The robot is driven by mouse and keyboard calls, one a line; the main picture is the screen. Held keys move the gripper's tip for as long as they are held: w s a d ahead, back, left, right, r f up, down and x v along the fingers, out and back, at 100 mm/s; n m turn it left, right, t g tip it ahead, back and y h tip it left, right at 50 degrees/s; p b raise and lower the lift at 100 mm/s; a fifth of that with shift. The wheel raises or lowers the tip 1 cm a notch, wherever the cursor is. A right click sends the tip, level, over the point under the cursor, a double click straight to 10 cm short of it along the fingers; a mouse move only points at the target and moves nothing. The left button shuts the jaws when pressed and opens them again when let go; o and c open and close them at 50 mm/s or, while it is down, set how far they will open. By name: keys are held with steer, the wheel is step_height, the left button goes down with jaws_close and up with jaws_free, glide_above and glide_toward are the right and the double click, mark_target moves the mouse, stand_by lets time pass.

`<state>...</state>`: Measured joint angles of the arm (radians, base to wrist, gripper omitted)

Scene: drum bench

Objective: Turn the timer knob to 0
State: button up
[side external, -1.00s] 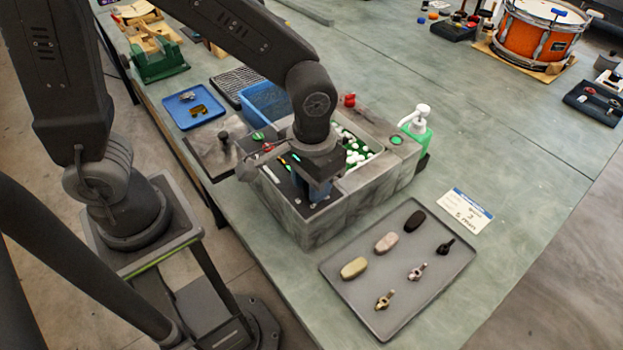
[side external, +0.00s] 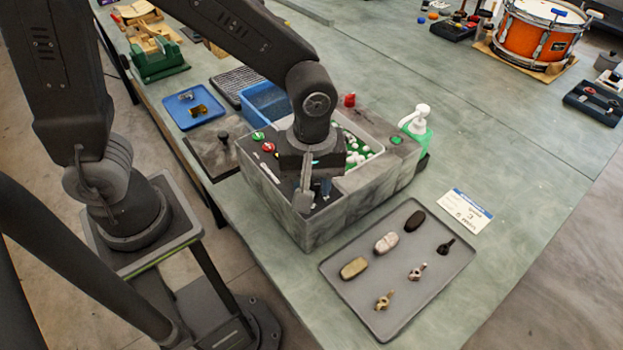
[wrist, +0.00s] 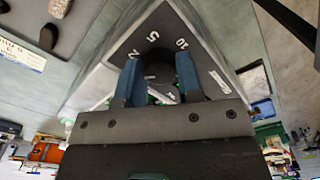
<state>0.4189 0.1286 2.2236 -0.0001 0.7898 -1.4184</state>
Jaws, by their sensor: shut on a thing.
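The timer knob (wrist: 158,89) is a dark shape between my fingers in the wrist view, mostly hidden by them. My gripper (wrist: 158,82) has blue fingers on either side of the knob and is shut on it. Printed dial numbers (wrist: 152,37), among them a 5 and a 10, show on the dark panel beyond the fingers. The knob's exact pointing is not clear. In the side view my gripper (side external: 325,188) points down at the near corner of the grey marbled machine (side external: 330,224), where my wrist hides the knob.
Green and red buttons (side external: 268,148) sit on the panel to the left. An open bin (side external: 362,155) of green and white pieces lies behind. A tray (side external: 425,290) with stones and small metal parts stands at the right. A green pump bottle (side external: 418,128) stands behind the machine.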

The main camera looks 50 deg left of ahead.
mark_target(311, 184)
steer(key=n, duration=0.7)
stand_by(0.6)
steer(key=o, duration=0.9)
step_height(311, 184, up, 14)
steer(key=shift+f, duration=0.1)
steer(key=shift+a, duration=0.1)
